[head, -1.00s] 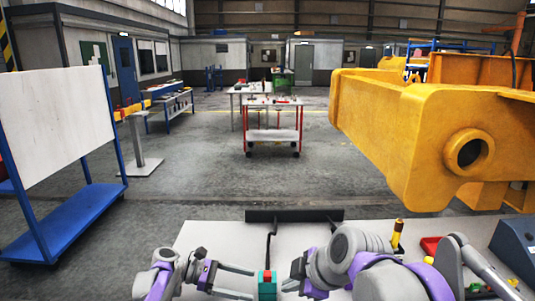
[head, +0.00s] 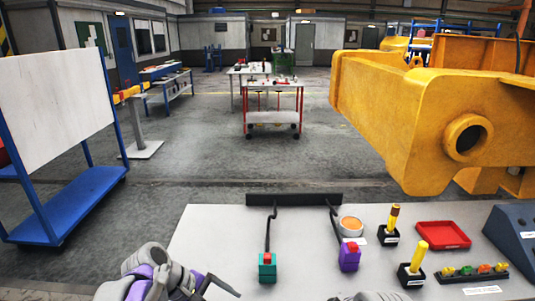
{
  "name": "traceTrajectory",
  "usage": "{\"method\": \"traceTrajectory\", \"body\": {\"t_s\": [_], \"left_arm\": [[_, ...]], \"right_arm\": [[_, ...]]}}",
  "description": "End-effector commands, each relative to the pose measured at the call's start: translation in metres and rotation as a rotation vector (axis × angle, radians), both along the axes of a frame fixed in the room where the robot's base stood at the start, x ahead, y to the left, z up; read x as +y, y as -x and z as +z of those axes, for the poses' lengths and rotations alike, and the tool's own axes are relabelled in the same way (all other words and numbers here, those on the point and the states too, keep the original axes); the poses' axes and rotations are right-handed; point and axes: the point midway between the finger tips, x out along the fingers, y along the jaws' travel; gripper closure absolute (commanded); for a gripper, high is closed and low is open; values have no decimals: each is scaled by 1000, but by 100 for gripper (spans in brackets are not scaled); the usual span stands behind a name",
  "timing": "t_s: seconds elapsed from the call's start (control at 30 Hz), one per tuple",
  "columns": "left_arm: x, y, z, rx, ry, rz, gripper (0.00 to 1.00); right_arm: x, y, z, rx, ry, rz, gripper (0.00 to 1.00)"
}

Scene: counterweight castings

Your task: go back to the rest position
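My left gripper (head: 222,287) is at the bottom edge of the head view, left of the teal block. One dark finger shows and the rest is cut off by the frame, so its opening cannot be told. No held thing shows at it. Of my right arm only a grey piece shows at the bottom edge; its gripper is out of view.
An orange-filled bowl (head: 351,226), two black holders with yellow pegs (head: 390,236) (head: 411,274), a red tray (head: 443,235) and a black rack of small coloured parts (head: 473,271) are on the table's right side. A dark bar (head: 294,199) lines its far edge. A big yellow casting (head: 400,130) hangs beyond.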

Motion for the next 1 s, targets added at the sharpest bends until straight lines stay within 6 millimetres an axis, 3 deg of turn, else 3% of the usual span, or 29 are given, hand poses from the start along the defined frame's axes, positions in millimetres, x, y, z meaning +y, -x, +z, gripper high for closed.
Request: {"method": "traceTrajectory", "body": {"t_s": [0.03,0.2,0.43,0.63,1.0], "left_arm": [[2,22,1,-59,-73,-52,8],[23,83,-13,-263,-347,-269,8],[55,144,-36,-482,-680,-582,8],[69,165,-48,-565,-829,-736,8],[71,167,-50,-575,-849,-757,8]], "right_arm": [[-7,10,-7,14,-12,-63,100],[-29,44,-38,59,-62,-299,100],[-53,85,-74,92,-126,-584,100],[-64,103,-91,101,-156,-711,100],[-65,106,-94,102,-161,-729,100]]}}
